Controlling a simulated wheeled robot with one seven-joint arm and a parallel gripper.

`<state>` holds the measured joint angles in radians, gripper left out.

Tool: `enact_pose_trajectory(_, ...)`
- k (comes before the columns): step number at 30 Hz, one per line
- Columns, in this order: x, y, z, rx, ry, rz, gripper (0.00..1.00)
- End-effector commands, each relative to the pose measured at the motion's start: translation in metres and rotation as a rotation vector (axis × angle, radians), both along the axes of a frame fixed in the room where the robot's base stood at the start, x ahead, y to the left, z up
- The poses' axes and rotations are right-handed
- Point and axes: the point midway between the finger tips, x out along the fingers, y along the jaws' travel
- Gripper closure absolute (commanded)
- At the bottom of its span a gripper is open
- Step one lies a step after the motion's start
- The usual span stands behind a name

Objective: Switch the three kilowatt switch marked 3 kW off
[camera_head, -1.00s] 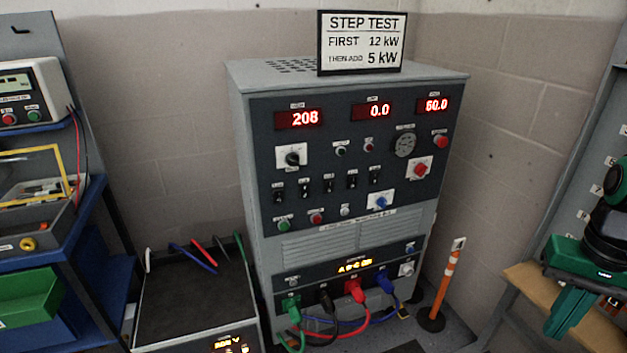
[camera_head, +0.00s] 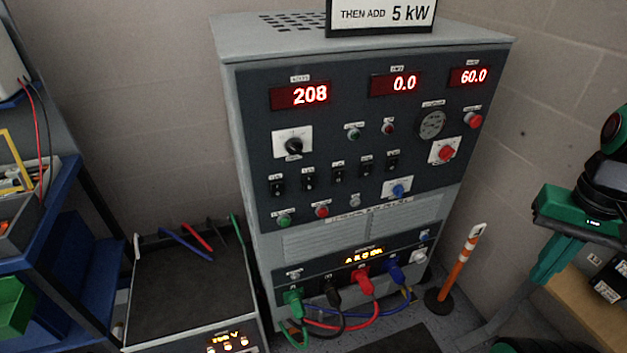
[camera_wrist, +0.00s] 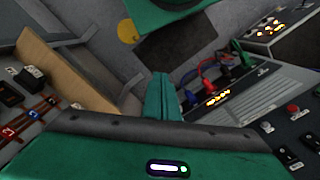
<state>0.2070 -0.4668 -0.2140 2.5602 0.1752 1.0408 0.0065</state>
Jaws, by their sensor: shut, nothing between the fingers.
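The grey load bank cabinet (camera_head: 230,100) stands in the middle of the head view. Its dark front panel has a row of several small black toggle switches, among them a left one (camera_head: 277,185), a middle one (camera_head: 338,173) and a right one (camera_head: 392,160). Their labels are too small to read, so I cannot tell which is marked 3 kW or how each is set. My green gripper (camera_head: 545,272) is at the right of the head view, well apart from the cabinet. Its fingers are shut and empty; they also show in the wrist view (camera_wrist: 163,95).
Red displays read 208, 0.0 and 60.0. Colored cables (camera_head: 363,284) plug into the cabinet's base. An orange-white post (camera_head: 462,262) stands right of it. A low dark-topped unit (camera_head: 190,290) and a blue shelf (camera_head: 70,200) are at left. A wooden shelf (camera_head: 590,310) is at right.

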Motion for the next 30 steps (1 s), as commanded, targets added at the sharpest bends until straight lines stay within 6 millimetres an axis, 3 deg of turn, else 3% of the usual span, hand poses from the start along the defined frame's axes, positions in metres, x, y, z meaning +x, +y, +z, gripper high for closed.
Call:
enact_pose_trajectory(3,-0.008,0.001,0.006,-0.003,-0.014,-0.004,1.00)
enact_pose_trajectory(5,-0.003,0.002,0.008,-0.011,-0.020,-0.017,1.00)
enact_pose_trajectory(10,0.046,0.021,0.021,-0.054,-0.058,-0.120,1.00)
enact_pose_trajectory(14,0.101,0.058,0.035,-0.076,-0.121,-0.237,1.00)
enact_pose_trajectory(17,0.141,0.100,0.045,-0.067,-0.176,-0.331,1.00)
enact_pose_trajectory(21,0.183,0.174,0.056,-0.015,-0.243,-0.458,1.00)
enact_pose_trajectory(27,0.211,0.282,0.067,0.097,-0.286,-0.617,1.00)
enact_pose_trajectory(30,0.213,0.320,0.070,0.144,-0.288,-0.673,1.00)
